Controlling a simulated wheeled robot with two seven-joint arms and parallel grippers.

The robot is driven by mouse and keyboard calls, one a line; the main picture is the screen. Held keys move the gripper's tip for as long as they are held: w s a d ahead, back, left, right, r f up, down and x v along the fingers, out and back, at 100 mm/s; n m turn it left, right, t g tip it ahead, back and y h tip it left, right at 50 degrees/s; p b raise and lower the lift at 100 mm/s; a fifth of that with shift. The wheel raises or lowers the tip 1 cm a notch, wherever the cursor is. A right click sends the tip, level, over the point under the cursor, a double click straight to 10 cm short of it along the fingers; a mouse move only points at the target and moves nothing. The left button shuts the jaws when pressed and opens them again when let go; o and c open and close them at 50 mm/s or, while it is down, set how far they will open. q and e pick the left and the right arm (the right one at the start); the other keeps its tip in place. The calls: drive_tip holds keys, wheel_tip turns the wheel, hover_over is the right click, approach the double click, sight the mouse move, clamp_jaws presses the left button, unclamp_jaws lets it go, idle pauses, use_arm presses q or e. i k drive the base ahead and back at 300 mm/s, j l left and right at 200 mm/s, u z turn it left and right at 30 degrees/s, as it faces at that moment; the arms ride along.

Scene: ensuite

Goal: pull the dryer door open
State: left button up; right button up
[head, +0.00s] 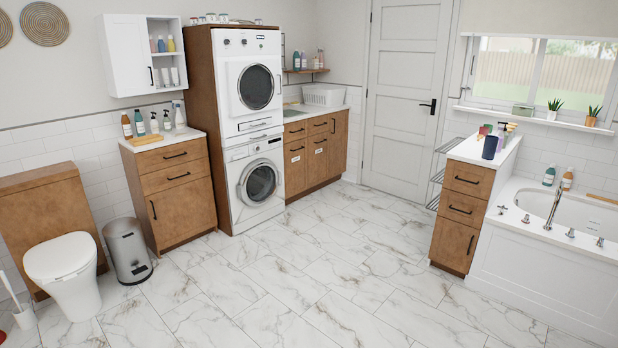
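Two white front-loading machines stand stacked in a tall wooden housing in the head view. The upper machine, which looks like the dryer (247,45), has a door (256,88) with a round dark window, and the door looks closed. The lower machine, which looks like a washer (235,207), has a round door (260,183) that also looks closed. No labels can be read to confirm which machine is which. Neither of my grippers is in view.
A wooden cabinet (178,199) with bottles on top, a grey bin (128,250) and a toilet (64,268) stand left of the machines. Wooden cupboards (316,152) stand to their right. A drawer unit (462,208) and bathtub (545,270) are at right. The marble floor (300,270) is clear.

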sight(254, 86)
drive_tip(key=i, duration=2.4)
drive_tip(key=i+l+u, duration=0.25)
drive_tip(key=i+u, duration=0.15)
drive_tip(key=i, duration=0.55)
drive_tip(key=i+l+u, duration=0.4)
drive_tip(key=i, duration=0.5)
drive_tip(key=i+l+u, duration=0.4)
drive_tip(key=i+l, duration=0.4)
drive_tip(key=l, duration=0.1)
